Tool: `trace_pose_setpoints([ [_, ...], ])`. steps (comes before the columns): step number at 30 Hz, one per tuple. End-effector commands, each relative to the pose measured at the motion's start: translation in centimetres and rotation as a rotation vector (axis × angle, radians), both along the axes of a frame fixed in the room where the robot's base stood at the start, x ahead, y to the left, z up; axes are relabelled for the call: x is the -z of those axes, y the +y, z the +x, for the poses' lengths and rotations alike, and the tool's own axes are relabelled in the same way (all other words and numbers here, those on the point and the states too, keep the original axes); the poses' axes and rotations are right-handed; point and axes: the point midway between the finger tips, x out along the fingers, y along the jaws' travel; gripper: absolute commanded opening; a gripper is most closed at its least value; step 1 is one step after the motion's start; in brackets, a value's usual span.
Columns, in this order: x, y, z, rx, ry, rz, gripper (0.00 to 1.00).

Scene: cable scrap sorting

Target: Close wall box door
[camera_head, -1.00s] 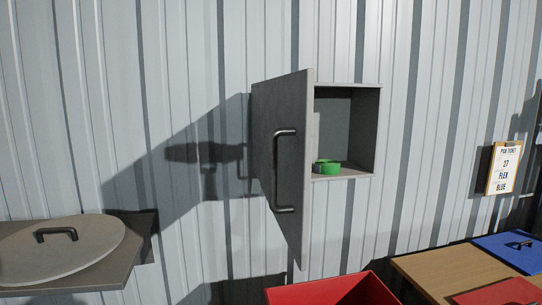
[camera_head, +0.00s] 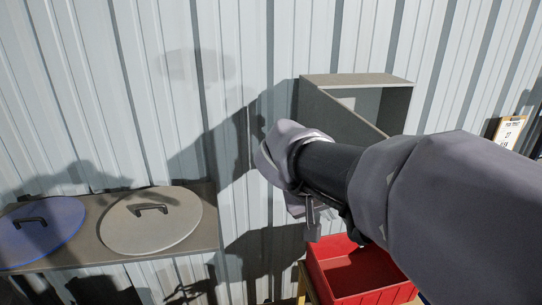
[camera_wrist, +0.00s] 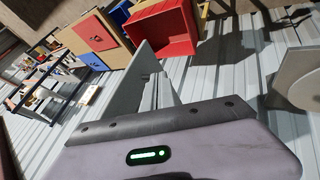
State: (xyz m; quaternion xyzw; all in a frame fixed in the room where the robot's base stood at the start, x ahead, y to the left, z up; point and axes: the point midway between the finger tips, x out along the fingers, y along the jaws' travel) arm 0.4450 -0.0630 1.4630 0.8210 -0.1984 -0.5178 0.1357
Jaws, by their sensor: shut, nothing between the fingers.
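The grey wall box (camera_head: 398,101) is on the corrugated wall in the head view, and part of its inside shows. Its grey door (camera_head: 328,112) stands open, swung out from the box's left side. My arm covers the lower door, and the door's handle is hidden. My gripper (camera_head: 312,232) is shut and empty, low and left of the box, with its fingers pointing down. Its fingers also show in the wrist view (camera_wrist: 166,78).
A red bin (camera_head: 340,282) stands below the box. A shelf (camera_head: 208,225) at the left holds a grey round lid (camera_head: 150,222) and a blue round lid (camera_head: 40,228). A ticket (camera_head: 509,131) hangs at the right. The wall between shelf and box is clear.

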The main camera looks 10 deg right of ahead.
Motion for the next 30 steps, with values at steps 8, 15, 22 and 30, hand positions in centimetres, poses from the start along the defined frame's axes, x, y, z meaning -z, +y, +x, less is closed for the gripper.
trace_pose_setpoints([
  [8,5.2,-2.8,2.1,0.001,0.005,0.001,0.00],
  [15,6.9,-6.0,3.2,0.002,0.002,0.003,0.00],
  [22,7.0,-7.9,3.2,-0.001,0.001,0.004,0.00],
  [30,7.0,-8.0,3.2,-0.001,0.001,0.004,0.00],
])
